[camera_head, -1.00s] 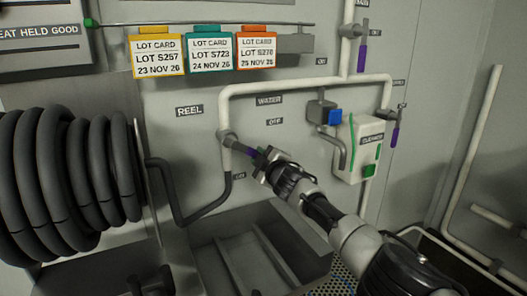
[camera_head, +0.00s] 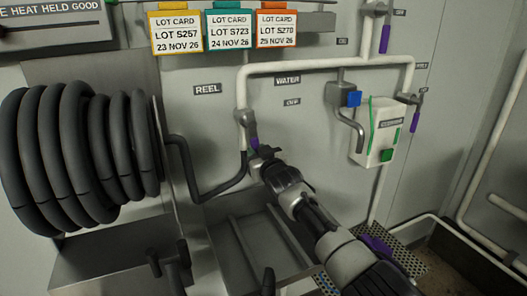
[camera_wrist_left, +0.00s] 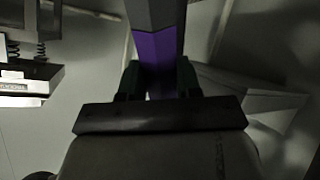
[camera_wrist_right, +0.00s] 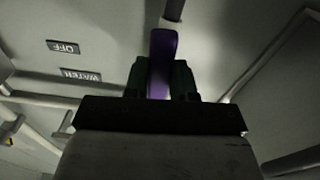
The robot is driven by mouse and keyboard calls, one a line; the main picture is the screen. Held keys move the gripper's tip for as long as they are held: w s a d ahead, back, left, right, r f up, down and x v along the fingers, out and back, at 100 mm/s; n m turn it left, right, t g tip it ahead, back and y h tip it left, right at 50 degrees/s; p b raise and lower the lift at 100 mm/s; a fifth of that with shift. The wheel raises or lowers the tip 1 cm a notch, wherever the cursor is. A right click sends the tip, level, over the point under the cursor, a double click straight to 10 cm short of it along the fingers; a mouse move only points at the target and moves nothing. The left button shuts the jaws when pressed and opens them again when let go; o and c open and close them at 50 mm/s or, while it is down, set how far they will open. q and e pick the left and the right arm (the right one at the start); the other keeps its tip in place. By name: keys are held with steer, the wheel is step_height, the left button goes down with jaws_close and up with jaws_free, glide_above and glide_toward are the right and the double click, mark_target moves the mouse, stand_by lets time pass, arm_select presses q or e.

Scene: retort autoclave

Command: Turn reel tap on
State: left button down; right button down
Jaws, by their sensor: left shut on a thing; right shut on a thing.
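The reel tap (camera_head: 241,118) sits at the lower end of the white pipe, below the REEL and WATER labels. Its purple lever (camera_head: 252,141) points down and slightly right. My right gripper (camera_head: 262,156) is shut on the lever's end; the right wrist view shows the purple lever (camera_wrist_right: 162,60) between both fingers. The OFF label (camera_head: 292,102) is right of the tap. In the left wrist view my left gripper (camera_wrist_left: 160,82) is shut on a purple and grey bar (camera_wrist_left: 158,45); I cannot tell what it belongs to.
A black hose reel (camera_head: 85,160) fills the left side, its hose running to below the tap. A grey sink (camera_head: 255,245) lies under the tap. A cleaner dispenser (camera_head: 378,130) and another purple-levered tap (camera_head: 414,120) are at right. Lot cards (camera_head: 228,28) hang above.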

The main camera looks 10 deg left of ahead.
steer(key=shift+s+a+f+m, duration=0.15)
steer(key=shift+s+a+m, duration=0.1)
steer(key=shift+a+m, duration=0.35)
steer(key=shift+d, duration=0.15)
steer(key=c, duration=0.9)
jaws_free()
steer(key=shift+s, duration=0.15)
steer(key=v, duration=1.1)
steer(key=shift+s+d, duration=0.25)
steer(key=shift+d, duration=0.05)
